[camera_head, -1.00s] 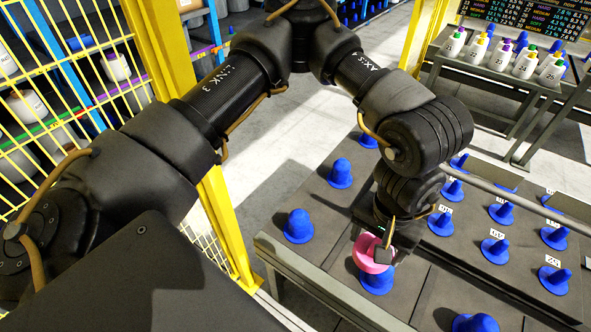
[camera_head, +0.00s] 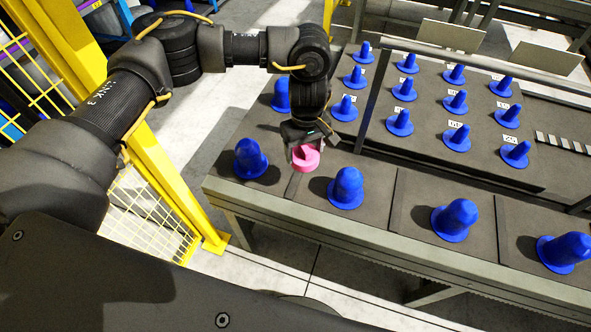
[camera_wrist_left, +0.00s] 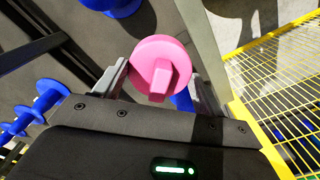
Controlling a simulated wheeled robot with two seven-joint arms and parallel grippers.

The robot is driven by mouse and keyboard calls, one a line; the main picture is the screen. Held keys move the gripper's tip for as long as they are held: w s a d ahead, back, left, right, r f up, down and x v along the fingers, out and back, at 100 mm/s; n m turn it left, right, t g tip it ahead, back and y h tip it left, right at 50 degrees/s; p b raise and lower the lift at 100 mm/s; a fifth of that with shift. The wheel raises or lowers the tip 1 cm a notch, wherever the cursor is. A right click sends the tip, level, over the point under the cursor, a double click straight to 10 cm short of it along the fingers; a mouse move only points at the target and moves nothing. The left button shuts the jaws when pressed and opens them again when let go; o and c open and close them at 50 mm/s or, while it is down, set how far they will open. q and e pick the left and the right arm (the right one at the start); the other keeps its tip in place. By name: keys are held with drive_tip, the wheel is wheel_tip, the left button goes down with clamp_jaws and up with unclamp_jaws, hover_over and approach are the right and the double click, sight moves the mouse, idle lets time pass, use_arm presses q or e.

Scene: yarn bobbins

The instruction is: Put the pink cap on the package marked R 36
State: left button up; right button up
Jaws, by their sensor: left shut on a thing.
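The pink cap (camera_head: 307,161) is round with a raised bar across its face. My left gripper (camera_head: 304,148) is shut on it and holds it above the dark table, between two of the large blue pieces. In the left wrist view the cap (camera_wrist_left: 161,52) sits between the two fingers. Small blue cone-shaped pieces stand in rows on the raised table section, such as this one (camera_head: 457,138), with small white labels (camera_head: 511,140) beside several. The labels are too small to read, and I cannot make out a package marked R 36. My right gripper is not in view.
Large blue pieces stand along the front table row, such as this one (camera_head: 346,188). A metal rail (camera_head: 470,62) runs above the labelled section. A yellow post (camera_head: 165,165) and yellow mesh fence (camera_head: 140,205) stand at the left.

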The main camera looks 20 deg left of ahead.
sight(296, 149)
use_arm(q)
wheel_tip(296, 149, down, 6)
drive_tip(key=w+a+n+b, duration=0.1)
drive_tip(key=a, duration=0.2)
drive_tip(key=shift+w+r+n+b, duration=0.2)
drive_tip(key=shift+w+n+b, duration=0.05)
drive_tip(key=shift+n+b, duration=0.05)
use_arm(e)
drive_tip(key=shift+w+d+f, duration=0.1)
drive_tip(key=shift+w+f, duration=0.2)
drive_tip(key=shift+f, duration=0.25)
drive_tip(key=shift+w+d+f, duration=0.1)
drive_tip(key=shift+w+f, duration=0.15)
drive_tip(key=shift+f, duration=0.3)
use_arm(q)
drive_tip(key=shift+d, duration=0.1)
wheel_tip(296, 149, down, 3)
drive_tip(key=b, duration=0.3)
drive_tip(key=shift+b, duration=0.3)
drive_tip(key=shift+f, duration=0.1)
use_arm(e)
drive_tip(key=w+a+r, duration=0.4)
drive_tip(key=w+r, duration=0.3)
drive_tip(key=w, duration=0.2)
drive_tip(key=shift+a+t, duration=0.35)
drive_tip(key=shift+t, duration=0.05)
